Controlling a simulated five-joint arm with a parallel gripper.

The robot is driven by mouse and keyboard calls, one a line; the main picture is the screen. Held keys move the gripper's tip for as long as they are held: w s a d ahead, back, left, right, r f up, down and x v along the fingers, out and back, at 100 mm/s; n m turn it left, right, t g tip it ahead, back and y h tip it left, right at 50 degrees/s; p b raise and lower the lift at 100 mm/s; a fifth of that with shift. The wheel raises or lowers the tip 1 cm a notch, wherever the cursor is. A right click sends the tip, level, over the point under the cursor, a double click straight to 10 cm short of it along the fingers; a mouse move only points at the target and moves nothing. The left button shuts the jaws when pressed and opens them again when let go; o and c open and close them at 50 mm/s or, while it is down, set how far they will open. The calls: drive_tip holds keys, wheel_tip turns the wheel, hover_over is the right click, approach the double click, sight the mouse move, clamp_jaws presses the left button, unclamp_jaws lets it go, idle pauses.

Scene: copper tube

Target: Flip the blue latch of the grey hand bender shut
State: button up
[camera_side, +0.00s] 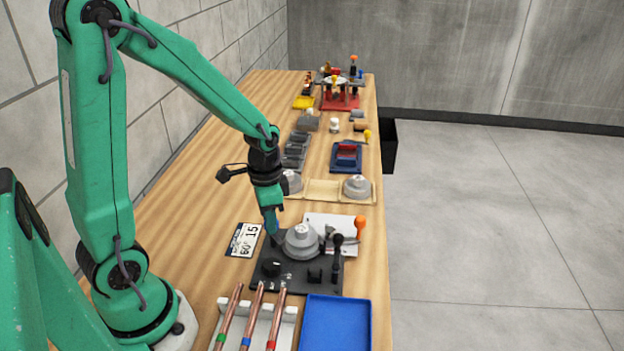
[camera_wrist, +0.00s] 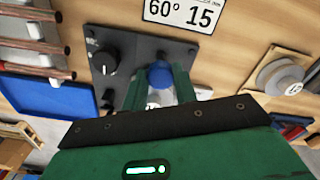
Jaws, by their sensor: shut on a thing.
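The grey hand bender has a dark base plate (camera_side: 268,285) and a round grey die (camera_side: 302,241), with a black-knobbed handle (camera_side: 337,255) on its right. In the wrist view its plate (camera_wrist: 143,48) carries a black dial (camera_wrist: 103,62). My gripper (camera_side: 271,234) is low at the plate's far left corner, beside the die. In the wrist view the blue latch knob (camera_wrist: 160,73) is between the green fingers of my gripper (camera_wrist: 158,85), which are shut on it. The latch's lower part is hidden by the fingers, and the side view does not show it clearly.
A sign reading 60° and 15 (camera_side: 245,240) lies left of the bender. Copper tubes (camera_side: 252,318) rest on a white rack in front, beside a blue tray (camera_side: 335,325). A beige holder with grey dies (camera_side: 325,191) stands behind. An orange-knobbed lever (camera_side: 360,222) stands near the right edge.

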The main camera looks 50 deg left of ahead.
drive_tip(key=n, duration=0.5)
drive_tip(key=shift+r+n, duration=0.1)
drive_tip(key=shift+n, duration=0.2)
drive_tip(key=shift+d+n, duration=0.1)
drive_tip(key=shift+n, duration=2.2)
drive_tip(key=o, duration=1)
drive_tip(key=shift+r, duration=0.1)
drive_tip(key=shift+r, duration=3.8)
